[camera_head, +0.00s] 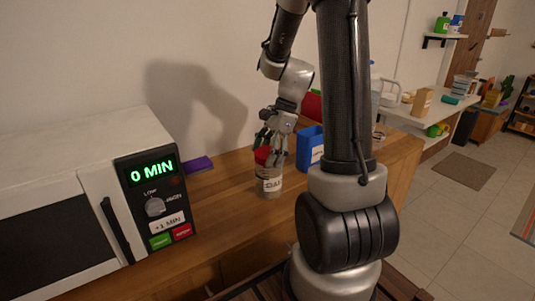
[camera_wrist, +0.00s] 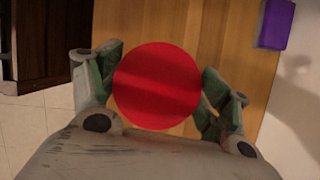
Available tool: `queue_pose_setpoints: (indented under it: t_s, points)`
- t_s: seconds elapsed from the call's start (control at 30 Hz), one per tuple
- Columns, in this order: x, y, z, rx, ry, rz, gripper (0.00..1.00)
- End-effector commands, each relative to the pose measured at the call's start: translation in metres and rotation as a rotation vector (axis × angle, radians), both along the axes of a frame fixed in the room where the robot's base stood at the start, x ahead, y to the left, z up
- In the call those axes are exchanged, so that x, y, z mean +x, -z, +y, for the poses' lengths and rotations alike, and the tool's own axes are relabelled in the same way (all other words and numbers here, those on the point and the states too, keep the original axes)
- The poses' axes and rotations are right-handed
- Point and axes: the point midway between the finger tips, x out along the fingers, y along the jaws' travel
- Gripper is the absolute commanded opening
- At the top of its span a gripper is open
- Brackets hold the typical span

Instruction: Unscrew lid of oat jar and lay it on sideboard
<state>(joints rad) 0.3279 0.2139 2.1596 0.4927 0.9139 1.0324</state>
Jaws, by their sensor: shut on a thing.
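A jar (camera_head: 269,184) with a pale label stands upright on the wooden sideboard (camera_head: 232,192). The label's print is too small to read for certain. Its red lid (camera_head: 262,155) sits on top of the jar. My gripper (camera_head: 273,158) comes down from above and is shut on the lid. In the wrist view the round red lid (camera_wrist: 157,86) lies between the two fingers of my gripper (camera_wrist: 158,90), one on each side. The jar body is hidden beneath the lid there.
A microwave (camera_head: 100,190) reading 0 MIN stands to the left. A purple block (camera_head: 199,164) lies behind, near the wall. A blue container (camera_head: 309,150) stands close right of the jar. Bare wood lies between the microwave and the jar.

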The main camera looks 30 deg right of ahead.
Motion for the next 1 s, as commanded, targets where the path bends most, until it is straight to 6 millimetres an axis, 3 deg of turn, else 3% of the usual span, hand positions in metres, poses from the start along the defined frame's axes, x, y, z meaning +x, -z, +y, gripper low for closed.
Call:
queue_pose_setpoints:
  t_s: [0.03, 0.1, 0.23, 0.4, 0.53, 0.87, 1.0]
  points:
    - [-0.0002, 0.0001, 0.0002, 0.0, 0.0, 0.001, 0.62]
    - [-0.0002, 0.0001, 0.0002, 0.0, 0.0, 0.001, 0.52]
    - [0.0002, 0.0004, -0.0001, 0.0, -0.095, 0.002, 0.52]
    - [-0.0011, 0.0001, 0.0005, 0.001, -0.513, 0.003, 0.52]
    - [-0.003, -0.0006, 0.0, 0.001, -0.749, 0.002, 0.52]
    - [-0.004, -0.0008, -0.0008, 0.001, -0.81, 0.002, 0.52]
    - [-0.0039, -0.0005, -0.0002, 0.001, -1.027, 0.004, 0.52]
